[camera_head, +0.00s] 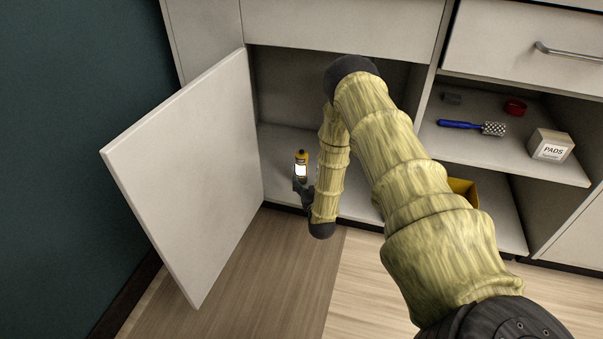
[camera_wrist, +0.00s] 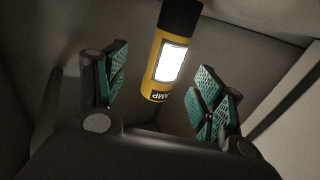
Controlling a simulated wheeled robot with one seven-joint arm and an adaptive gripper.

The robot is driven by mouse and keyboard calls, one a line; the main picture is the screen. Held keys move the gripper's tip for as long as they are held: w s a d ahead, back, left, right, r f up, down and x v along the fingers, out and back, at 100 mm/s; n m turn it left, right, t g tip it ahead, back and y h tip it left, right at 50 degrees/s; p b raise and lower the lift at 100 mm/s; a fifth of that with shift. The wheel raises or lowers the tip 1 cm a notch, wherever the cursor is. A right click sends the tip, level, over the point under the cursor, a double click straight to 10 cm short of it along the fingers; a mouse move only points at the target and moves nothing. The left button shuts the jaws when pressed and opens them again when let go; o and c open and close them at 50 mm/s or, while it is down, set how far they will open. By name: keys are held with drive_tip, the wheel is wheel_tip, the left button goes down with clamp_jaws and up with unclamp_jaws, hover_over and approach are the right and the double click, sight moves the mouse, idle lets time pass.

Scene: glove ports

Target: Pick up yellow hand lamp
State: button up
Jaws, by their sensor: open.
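The yellow hand lamp (camera_head: 301,165) stands on the floor of the open cabinet, near the inner edge of the open door. It has a dark top and a bright white panel.
The cabinet door (camera_head: 190,175) stands wide open at the left. To the right, a shelf (camera_head: 450,150) holds a blue-handled brush (camera_head: 470,126), a red round item (camera_head: 515,106) and a PADS box (camera_head: 550,146). A yellow bin (camera_head: 463,190) is below, partly behind my arm.

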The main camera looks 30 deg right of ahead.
sight(303, 171)
drive_tip(key=shift+b+x, duration=0.3)
drive_tip(key=shift+x, duration=0.65)
drive_tip(key=w+b, duration=0.2)
drive_tip(key=shift+w+d+f+b, duration=0.15)
drive_tip(key=shift+w+f+b, duration=0.05)
drive_tip(key=shift+w+b, duration=0.2)
drive_tip(key=shift+r+b+x, duration=0.2)
drive_tip(key=shift+b+x, duration=0.3)
drive_tip(key=shift+x, duration=0.75)
drive_tip(key=shift+c, duration=0.4)
drive_tip(key=c, duration=1.1)
drive_tip(key=shift+r, duration=0.1)
